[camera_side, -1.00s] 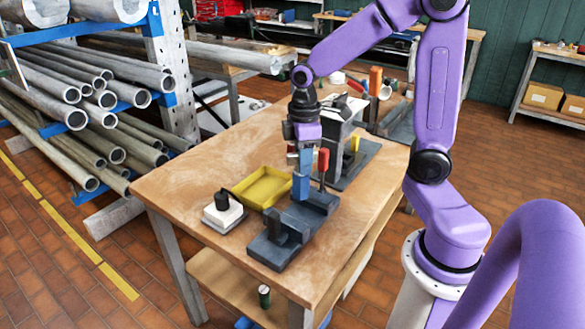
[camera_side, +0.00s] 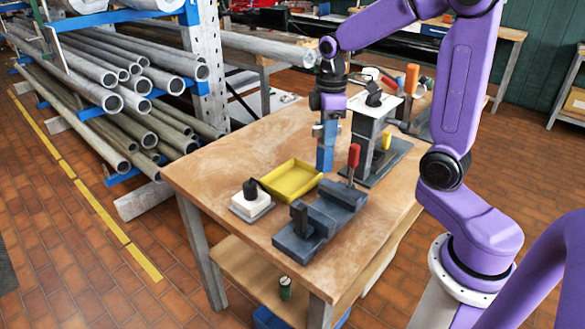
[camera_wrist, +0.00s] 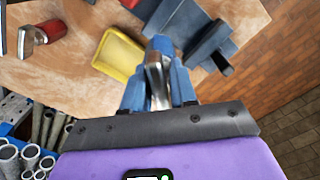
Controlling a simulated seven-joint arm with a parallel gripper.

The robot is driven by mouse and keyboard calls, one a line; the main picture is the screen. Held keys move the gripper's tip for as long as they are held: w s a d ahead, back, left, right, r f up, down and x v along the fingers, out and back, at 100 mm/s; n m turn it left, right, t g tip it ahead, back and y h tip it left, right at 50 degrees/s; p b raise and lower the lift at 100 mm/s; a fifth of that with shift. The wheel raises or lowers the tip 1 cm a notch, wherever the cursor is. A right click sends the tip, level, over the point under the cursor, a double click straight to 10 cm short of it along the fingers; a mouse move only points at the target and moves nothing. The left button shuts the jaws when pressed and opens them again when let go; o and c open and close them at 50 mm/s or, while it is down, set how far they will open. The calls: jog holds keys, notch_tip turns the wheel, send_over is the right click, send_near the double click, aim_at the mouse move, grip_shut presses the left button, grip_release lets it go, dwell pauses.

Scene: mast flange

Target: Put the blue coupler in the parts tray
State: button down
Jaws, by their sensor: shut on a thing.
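The blue coupler (camera_side: 325,158) hangs upright below my gripper (camera_side: 327,138), which is shut on it. In the wrist view the coupler (camera_wrist: 160,44) shows beyond the fingertips of my gripper (camera_wrist: 157,82), with a shiny grey piece between the fingers. The coupler is in the air, clear of the dark grey fixture (camera_side: 333,207). The yellow parts tray (camera_side: 291,181) lies on the table, to the left of and below the coupler in the side view. It looks empty. The tray (camera_wrist: 121,55) is left of the coupler in the wrist view.
A red-handled tool (camera_side: 353,157) stands upright by the fixture. A grey stand with a white top (camera_side: 375,103) rises right of my gripper. A white block with a black knob (camera_side: 252,203) sits left of the tray. The table's left part (camera_side: 220,165) is clear.

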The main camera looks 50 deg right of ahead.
jog(key=w+d+f, duration=0.2)
jog(key=w+f, duration=1)
jog(key=shift+w+f, duration=0.2)
jog(key=shift+w, duration=0.1)
jog(key=shift+f, duration=0.15)
jog(key=c, duration=0.9)
grip_release()
notch_tip(320, 180, up, 12)
